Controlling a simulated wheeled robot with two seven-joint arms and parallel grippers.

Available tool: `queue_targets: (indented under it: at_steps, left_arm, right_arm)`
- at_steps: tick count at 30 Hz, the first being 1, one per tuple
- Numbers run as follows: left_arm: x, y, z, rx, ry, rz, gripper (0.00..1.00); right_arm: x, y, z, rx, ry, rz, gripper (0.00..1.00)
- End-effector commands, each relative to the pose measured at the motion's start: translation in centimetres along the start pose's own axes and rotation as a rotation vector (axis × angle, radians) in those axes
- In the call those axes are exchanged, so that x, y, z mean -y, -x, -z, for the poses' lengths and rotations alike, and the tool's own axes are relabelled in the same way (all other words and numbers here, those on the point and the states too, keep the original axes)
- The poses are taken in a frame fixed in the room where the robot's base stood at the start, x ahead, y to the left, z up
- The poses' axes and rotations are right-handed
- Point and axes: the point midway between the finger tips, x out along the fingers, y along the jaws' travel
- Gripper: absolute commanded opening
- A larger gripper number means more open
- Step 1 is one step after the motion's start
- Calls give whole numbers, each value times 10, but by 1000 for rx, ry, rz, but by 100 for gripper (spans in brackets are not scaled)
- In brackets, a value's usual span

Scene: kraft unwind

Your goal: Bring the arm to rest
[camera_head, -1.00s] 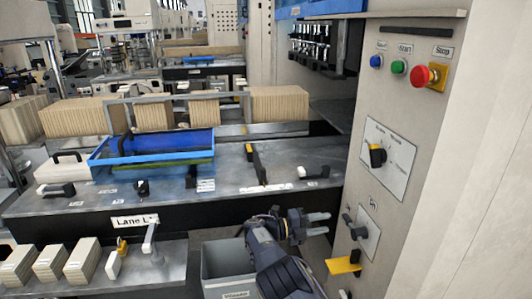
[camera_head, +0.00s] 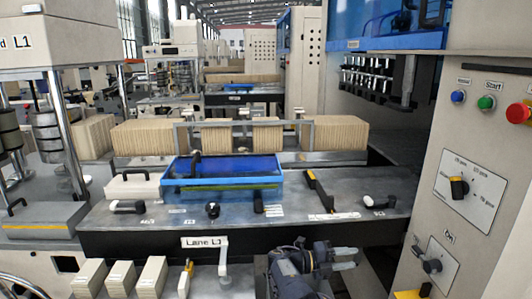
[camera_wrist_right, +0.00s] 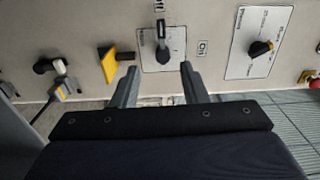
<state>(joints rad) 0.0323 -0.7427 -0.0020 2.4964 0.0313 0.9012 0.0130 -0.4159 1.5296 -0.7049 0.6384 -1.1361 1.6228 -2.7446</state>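My right gripper (camera_head: 338,258) is low in the head view, in front of the machine's black front edge and left of the control panel. In the right wrist view its two fingers (camera_wrist_right: 158,88) stand well apart with nothing between them. The gripper looks apart from the panel. My left gripper is not in view.
The control panel (camera_head: 470,150) at right carries blue, green and red buttons. A blue tray (camera_head: 225,194) lies on the grey machine table (camera_head: 290,212). Brown stacks (camera_head: 335,136) stand behind it. Small stacked blocks (camera_head: 120,280) sit at the lower left.

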Motion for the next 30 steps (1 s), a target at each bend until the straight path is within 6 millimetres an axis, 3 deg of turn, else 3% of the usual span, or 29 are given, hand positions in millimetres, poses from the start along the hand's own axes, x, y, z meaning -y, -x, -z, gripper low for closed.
queue_targets:
  at_steps: [11, 17, 26, 30]
  left_arm:
    - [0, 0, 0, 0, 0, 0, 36]
    - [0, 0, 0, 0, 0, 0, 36]
    - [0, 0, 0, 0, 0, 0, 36]
    - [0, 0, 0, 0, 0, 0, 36]
  right_arm:
    - [8, -30, 13, -63, -109, -96, 40]
    - [13, -56, 29, -133, -225, -190, 40]
    - [24, -109, 87, -384, -601, -451, 40]
    - [30, -124, 138, -626, -909, -625, 40]
